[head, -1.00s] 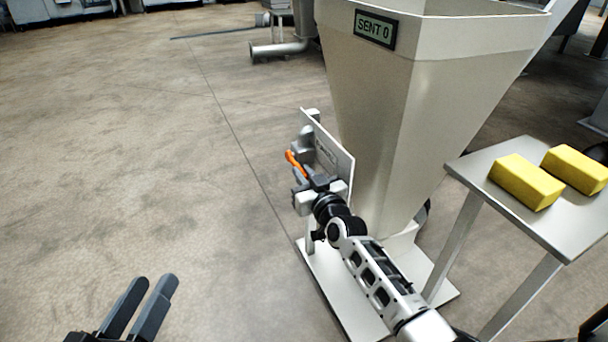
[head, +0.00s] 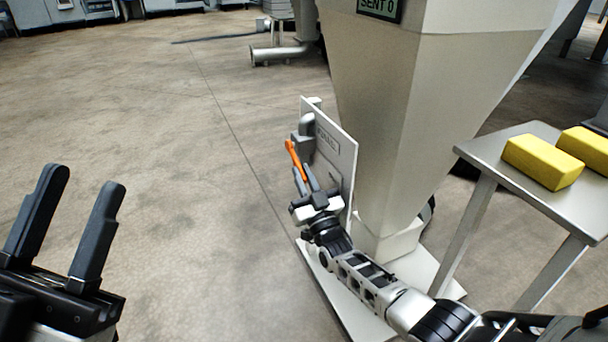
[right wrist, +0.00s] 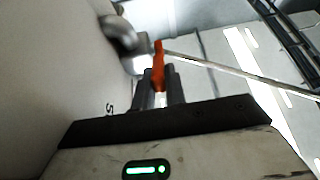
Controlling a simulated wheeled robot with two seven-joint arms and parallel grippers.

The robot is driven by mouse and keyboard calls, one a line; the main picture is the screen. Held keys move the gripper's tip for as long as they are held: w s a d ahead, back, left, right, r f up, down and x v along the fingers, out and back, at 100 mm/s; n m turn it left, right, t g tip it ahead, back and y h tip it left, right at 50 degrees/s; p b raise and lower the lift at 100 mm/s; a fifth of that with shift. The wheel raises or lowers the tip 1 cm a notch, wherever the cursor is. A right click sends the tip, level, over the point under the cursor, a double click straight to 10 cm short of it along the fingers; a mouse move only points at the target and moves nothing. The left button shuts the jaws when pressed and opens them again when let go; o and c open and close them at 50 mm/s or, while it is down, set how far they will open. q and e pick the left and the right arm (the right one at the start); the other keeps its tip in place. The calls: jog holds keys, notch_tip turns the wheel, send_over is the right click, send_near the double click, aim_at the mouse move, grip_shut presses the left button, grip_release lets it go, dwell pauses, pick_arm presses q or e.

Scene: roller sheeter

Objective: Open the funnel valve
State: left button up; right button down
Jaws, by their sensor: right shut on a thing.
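The beige funnel (head: 385,100) stands right of centre in the head view, with a "SENT 0" display on its front. An upright plate (head: 343,170) on its left side carries the grey valve (head: 306,128) with an orange handle (head: 293,157). My right gripper (head: 305,177) is shut on the lower part of the handle. In the right wrist view the orange handle (right wrist: 158,62) stands between the fingertips of my right gripper (right wrist: 160,76), with the grey valve (right wrist: 122,38) behind it. My left gripper (head: 84,178) is open and empty over the floor at left.
A small metal table (head: 520,190) with yellow blocks (head: 542,161) stands at right, close to my right arm. A pale base plate (head: 330,290) lies under the funnel. The floor at left is clear. Machinery lines the far background.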

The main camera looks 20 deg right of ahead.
jog(key=shift+w, duration=0.1)
dwell(0.3)
jog(key=c, duration=1.4)
grip_release()
jog(key=shift+c, duration=0.2)
jog(key=shift+f, duration=0.1)
